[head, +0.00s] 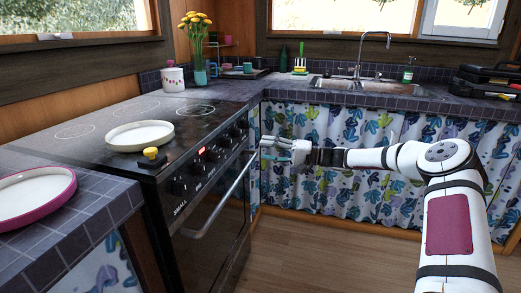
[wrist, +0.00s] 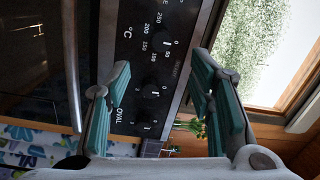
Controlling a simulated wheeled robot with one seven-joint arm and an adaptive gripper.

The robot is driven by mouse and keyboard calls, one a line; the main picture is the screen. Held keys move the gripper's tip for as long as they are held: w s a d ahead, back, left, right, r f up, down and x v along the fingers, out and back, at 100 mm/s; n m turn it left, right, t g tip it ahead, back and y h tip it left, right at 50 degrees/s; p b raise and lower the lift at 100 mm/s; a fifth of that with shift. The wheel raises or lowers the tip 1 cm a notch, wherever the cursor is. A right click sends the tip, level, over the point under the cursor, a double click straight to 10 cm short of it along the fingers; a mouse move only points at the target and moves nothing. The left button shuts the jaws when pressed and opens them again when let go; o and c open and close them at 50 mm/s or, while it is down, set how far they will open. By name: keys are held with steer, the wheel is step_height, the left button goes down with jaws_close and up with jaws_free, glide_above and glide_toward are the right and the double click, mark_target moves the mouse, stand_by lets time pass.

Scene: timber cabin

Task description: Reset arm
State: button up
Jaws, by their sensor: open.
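My white arm reaches from the right of the head view, and my gripper (head: 272,149) points left at the front of the black stove (head: 165,205). The gripper is open, with two teal-padded fingers spread apart, and it also shows in the wrist view (wrist: 160,85). Nothing is between the fingers. Behind them in the wrist view is the stove's control panel (wrist: 150,60) with its knobs and dial numbers. The oven door's bar handle (head: 222,200) is near the gripper in the head view; I cannot tell the exact gap.
A white plate (head: 141,135) and a small yellow-topped item (head: 151,154) are on the stove top. A pink-rimmed plate (head: 38,194) is on the left counter. The sink (head: 355,86) and patterned curtains (head: 340,125) are behind my arm. The wooden floor (head: 320,255) is clear.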

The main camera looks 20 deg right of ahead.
stand_by(0.4)
steer(key=s+a+r+n+g+h, duration=0.1)
steer(key=s+a+n+g, duration=0.1)
steer(key=s+a+g, duration=0.4)
steer(key=s+a+r+n+g+h, duration=0.1)
steer(key=s+a+n, duration=0.15)
steer(key=a, duration=0.55)
steer(key=s+a+r+n+g+h, duration=0.1)
steer(key=s+a+g+h, duration=0.3)
steer(key=s, duration=0.8)
steer(key=s+d+r+m+t+h, duration=0.1)
steer(key=s+d+h, duration=0.2)
steer(key=s, duration=1)
steer(key=s+d+r+h, duration=0.2)
steer(key=s+h, duration=0.1)
steer(key=s, duration=0.9)
steer(key=s+d+r+m+t+h, duration=0.1)
steer(key=s+d+h, duration=0.25)
steer(key=s, duration=0.95)
step_height(320, 180, up, 26)
steer(key=t+p, duration=0.3)
steer(key=p, duration=2.2)
steer(key=shift+w+a+r, duration=0.15)
steer(key=shift+w+a, duration=0.05)
steer(key=shift+w, duration=0.15)
